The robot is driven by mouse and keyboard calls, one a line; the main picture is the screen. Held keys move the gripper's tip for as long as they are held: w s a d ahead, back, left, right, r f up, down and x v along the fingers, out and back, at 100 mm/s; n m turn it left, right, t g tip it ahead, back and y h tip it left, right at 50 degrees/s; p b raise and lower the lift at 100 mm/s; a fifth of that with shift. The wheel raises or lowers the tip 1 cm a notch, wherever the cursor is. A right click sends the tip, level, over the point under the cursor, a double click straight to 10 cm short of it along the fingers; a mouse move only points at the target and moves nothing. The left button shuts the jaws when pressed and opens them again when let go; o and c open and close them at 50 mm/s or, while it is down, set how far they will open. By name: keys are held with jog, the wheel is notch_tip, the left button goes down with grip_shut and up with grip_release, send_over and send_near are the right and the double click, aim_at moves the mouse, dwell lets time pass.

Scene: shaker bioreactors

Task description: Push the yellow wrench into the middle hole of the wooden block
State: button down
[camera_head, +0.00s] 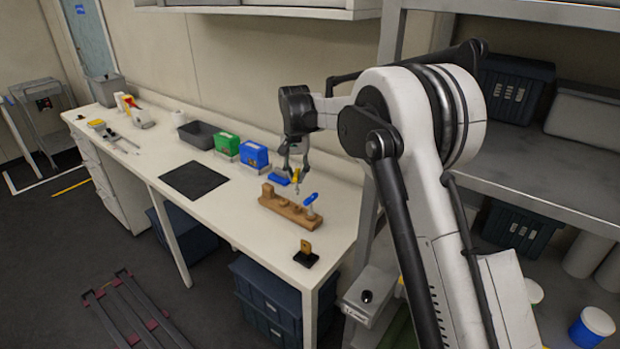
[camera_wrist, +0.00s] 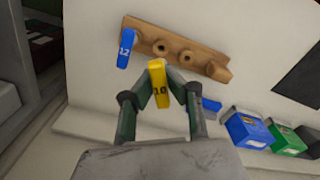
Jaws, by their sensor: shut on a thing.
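The yellow wrench (camera_wrist: 159,84), marked 10, is held between the fingertips of my gripper (camera_wrist: 158,92) in the wrist view. In the head view my gripper (camera_head: 296,170) holds the yellow wrench (camera_head: 296,176) above the table, behind the wooden block. The wooden block (camera_head: 285,208) lies on the white table. In the wrist view the block (camera_wrist: 172,48) shows round raised holes along its top. The wrench looks apart from the block; its lower end is hard to make out.
A blue wrench (camera_wrist: 126,48) marked 12 stands at one end of the block. Another blue piece (camera_head: 279,178) lies on the table near my gripper. Blue (camera_head: 254,155) and green (camera_head: 227,145) boxes stand behind. A black mat (camera_head: 194,179) lies left; a small black stand (camera_head: 306,254) is in front.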

aim_at(297, 189)
jog(key=shift+w+a+f, duration=0.1)
jog(key=shift+a+f, duration=0.05)
jog(key=shift+f, duration=0.35)
jog(key=shift+f+b, duration=0.75)
jog(key=shift+f, duration=0.95)
jog(key=shift+f+b, duration=1.1)
jog(key=shift+f, duration=0.05)
dwell(1.0)
jog(key=c, duration=1.8)
grip_release()
jog(key=shift+o, duration=0.2)
